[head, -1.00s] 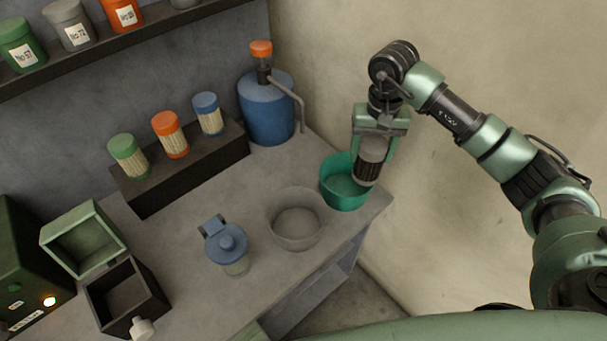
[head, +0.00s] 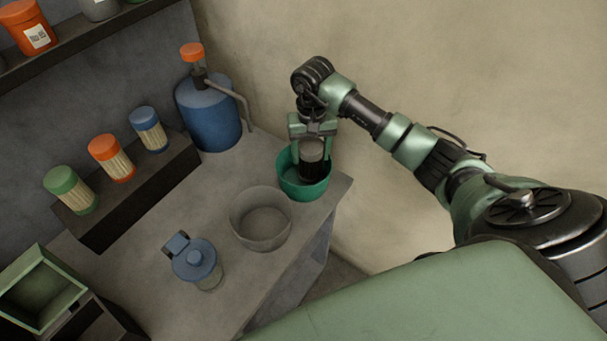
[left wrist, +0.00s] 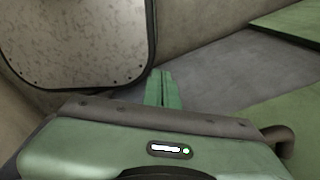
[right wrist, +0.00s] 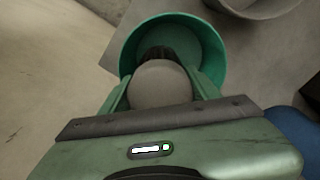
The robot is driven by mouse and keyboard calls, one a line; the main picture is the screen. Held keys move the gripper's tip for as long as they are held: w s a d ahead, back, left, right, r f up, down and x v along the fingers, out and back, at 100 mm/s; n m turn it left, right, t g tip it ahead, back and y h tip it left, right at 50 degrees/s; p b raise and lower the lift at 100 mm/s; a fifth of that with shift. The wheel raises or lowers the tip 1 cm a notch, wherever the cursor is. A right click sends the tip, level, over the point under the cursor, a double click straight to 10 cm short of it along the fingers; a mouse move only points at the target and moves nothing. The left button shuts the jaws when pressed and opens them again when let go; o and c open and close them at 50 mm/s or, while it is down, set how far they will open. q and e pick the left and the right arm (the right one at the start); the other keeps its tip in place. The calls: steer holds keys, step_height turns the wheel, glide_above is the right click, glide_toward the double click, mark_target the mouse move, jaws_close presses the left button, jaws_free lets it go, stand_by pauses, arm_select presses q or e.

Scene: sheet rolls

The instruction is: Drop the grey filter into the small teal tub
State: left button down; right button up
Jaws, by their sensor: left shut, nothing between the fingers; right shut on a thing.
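The grey filter (head: 312,152), a cylinder with a grey top and a dark lower part, is held upright in my right gripper (head: 312,150). The teal tub (head: 303,192) stands near the right corner of the bench, and the filter is over its opening, its dark lower part seeming to reach inside the rim. The right wrist view shows the filter's round grey end (right wrist: 160,84) between the fingers, with the tub (right wrist: 211,50) around and beyond it. My left gripper (left wrist: 162,88) is shut and empty in the left wrist view, away from the bench objects.
A grey bowl (head: 261,218) stands left of the tub. A blue-lidded jar (head: 196,262) is nearer the front. A blue pump bottle (head: 209,115) stands behind. Several colour-capped cylinders sit on a dark block (head: 140,194). An open green box (head: 40,288) is at lower left.

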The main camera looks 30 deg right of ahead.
steer(key=o, duration=1.5)
steer(key=shift+o, duration=1.4)
steer(key=shift+r, duration=0.1)
step_height(320, 180, up, 6)
steer(key=shift+r+b, duration=0.15)
steer(key=shift+b, duration=0.9)
steer(key=shift+r, duration=0.7)
steer(key=shift+s+f, duration=0.1)
